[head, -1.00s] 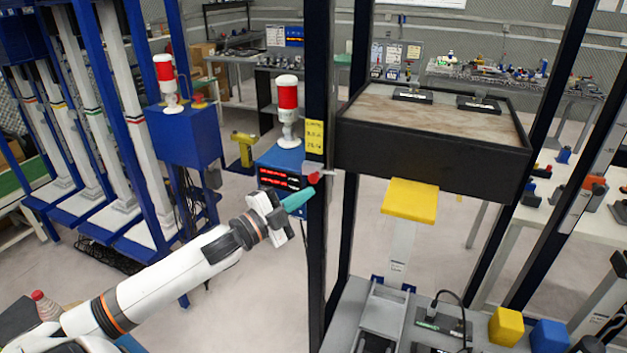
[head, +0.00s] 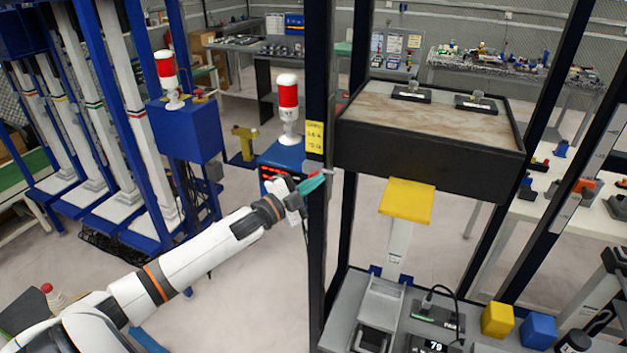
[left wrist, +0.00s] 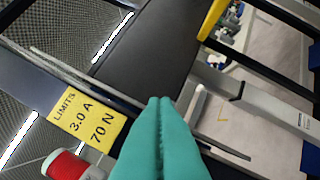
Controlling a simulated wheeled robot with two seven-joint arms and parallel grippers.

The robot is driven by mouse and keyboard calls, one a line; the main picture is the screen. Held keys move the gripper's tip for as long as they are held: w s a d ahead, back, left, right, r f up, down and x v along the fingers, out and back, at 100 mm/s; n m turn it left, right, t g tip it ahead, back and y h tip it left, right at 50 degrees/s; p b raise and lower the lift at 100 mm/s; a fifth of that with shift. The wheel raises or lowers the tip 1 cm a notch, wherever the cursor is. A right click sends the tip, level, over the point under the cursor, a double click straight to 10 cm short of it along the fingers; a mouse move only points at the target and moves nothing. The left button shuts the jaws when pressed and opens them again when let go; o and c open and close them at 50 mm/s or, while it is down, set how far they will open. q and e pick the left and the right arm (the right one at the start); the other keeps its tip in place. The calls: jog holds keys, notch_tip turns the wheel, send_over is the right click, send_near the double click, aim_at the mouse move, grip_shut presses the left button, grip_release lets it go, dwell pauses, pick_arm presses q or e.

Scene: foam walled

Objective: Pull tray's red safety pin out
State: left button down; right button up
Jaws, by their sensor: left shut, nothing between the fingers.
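The tray (head: 430,150) is a black box with a pale, marbled top, held between dark blue posts. My left gripper (head: 322,178) has teal fingers, shut and empty, at the post left of the tray. The safety pin's red head is hidden or nearly hidden behind these fingers in the head view. A short grey rod (head: 337,171) sticks out to the right, just beyond the fingertips. In the left wrist view the shut fingers (left wrist: 160,102) point toward the dark tray side (left wrist: 150,60); no red pin head can be made out there. My right gripper is not in view.
A yellow label (head: 314,137) is on the post above the gripper. A red-and-white beacon (head: 289,110) stands on a blue box beside it. A yellow pad (head: 406,201) on a column is below the tray. Yellow (head: 497,319) and blue (head: 537,331) cubes are at lower right.

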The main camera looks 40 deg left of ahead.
pick_arm(q)
jog(key=a, duration=0.2)
jog(key=s+a, duration=0.1)
jog(key=a, duration=0.1)
jog(key=shift+b, duration=0.4)
jog(key=shift+r, duration=0.1)
